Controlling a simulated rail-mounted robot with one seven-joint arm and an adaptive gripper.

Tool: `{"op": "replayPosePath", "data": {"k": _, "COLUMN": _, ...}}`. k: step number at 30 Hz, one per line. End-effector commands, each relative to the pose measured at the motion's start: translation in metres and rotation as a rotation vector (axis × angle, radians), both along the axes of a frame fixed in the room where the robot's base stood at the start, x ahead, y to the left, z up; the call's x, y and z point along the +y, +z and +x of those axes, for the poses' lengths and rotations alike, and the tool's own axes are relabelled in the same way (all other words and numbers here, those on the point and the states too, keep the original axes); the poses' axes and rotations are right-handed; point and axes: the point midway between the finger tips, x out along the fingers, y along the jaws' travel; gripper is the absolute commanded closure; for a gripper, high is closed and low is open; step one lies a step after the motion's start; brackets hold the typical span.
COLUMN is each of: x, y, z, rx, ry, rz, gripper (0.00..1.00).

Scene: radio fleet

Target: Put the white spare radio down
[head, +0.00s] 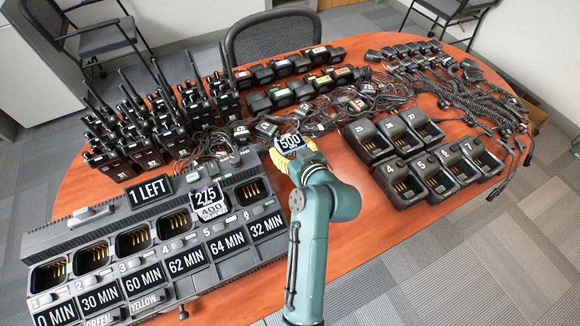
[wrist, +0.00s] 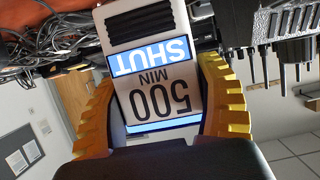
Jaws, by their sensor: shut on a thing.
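The white spare radio (wrist: 165,75) is between the yellow fingers of my gripper (wrist: 160,95). In the wrist view it appears upside down, with a black grille, a blue "SHUT" band and "500 MIN". In the head view the radio's dark "500" label (head: 290,142) shows above my gripper (head: 288,158), over the middle of the table. My gripper is shut on it. The gap between its underside and the table cannot be judged. Another white unit (head: 210,204), marked 275 and 400, sits in the multi-slot charger (head: 85,232).
Black radios (head: 135,130) with upright antennas stand at the back left. Battery packs (head: 283,93) and cables (head: 345,110) lie behind my gripper. Single chargers (head: 400,180) stand at the right, beside coiled speaker microphones (head: 465,85). Bare wood table (head: 390,225) shows right of my arm.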

Motion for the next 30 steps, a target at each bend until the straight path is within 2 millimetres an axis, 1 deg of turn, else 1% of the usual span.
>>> {"op": "replayPosePath", "data": {"k": 1, "x": 0.0, "y": -0.009, "z": 0.001, "rx": -0.004, "ry": -0.001, "rz": 0.0, "gripper": 0.71}}
{"op": "replayPosePath", "data": {"k": 4, "x": 0.0, "y": -0.023, "z": 0.001, "rx": -0.006, "ry": -0.001, "rz": 0.0, "gripper": 0.71}}
{"op": "replayPosePath", "data": {"k": 6, "x": 0.0, "y": -0.039, "z": 0.0, "rx": -0.004, "ry": -0.002, "rz": 0.001, "gripper": 0.71}}
{"op": "replayPosePath", "data": {"k": 9, "x": -0.001, "y": -0.055, "z": 0.001, "rx": -0.004, "ry": -0.002, "rz": 0.0, "gripper": 0.71}}
{"op": "replayPosePath", "data": {"k": 16, "x": -0.001, "y": -0.055, "z": 0.001, "rx": -0.007, "ry": -0.003, "rz": 0.0, "gripper": 0.71}}
{"op": "replayPosePath", "data": {"k": 20, "x": -0.001, "y": -0.059, "z": 0.001, "rx": -0.007, "ry": -0.003, "rz": 0.0, "gripper": 0.71}}
{"op": "replayPosePath", "data": {"k": 21, "x": 0.0, "y": -0.059, "z": 0.0, "rx": -0.004, "ry": -0.002, "rz": -0.001, "gripper": 0.23}}
{"op": "replayPosePath", "data": {"k": 23, "x": 0.0, "y": -0.059, "z": 0.0, "rx": -0.004, "ry": -0.002, "rz": -0.001, "gripper": 0.11}}
{"op": "replayPosePath", "data": {"k": 24, "x": 0.0, "y": -0.059, "z": 0.0, "rx": -0.004, "ry": -0.002, "rz": -0.001, "gripper": 0.04}}
{"op": "replayPosePath", "data": {"k": 25, "x": 0.0, "y": -0.059, "z": 0.0, "rx": -0.004, "ry": -0.002, "rz": -0.001, "gripper": 0.02}}
{"op": "replayPosePath", "data": {"k": 30, "x": 0.0, "y": -0.059, "z": 0.0, "rx": -0.004, "ry": -0.002, "rz": -0.001, "gripper": 0.02}}
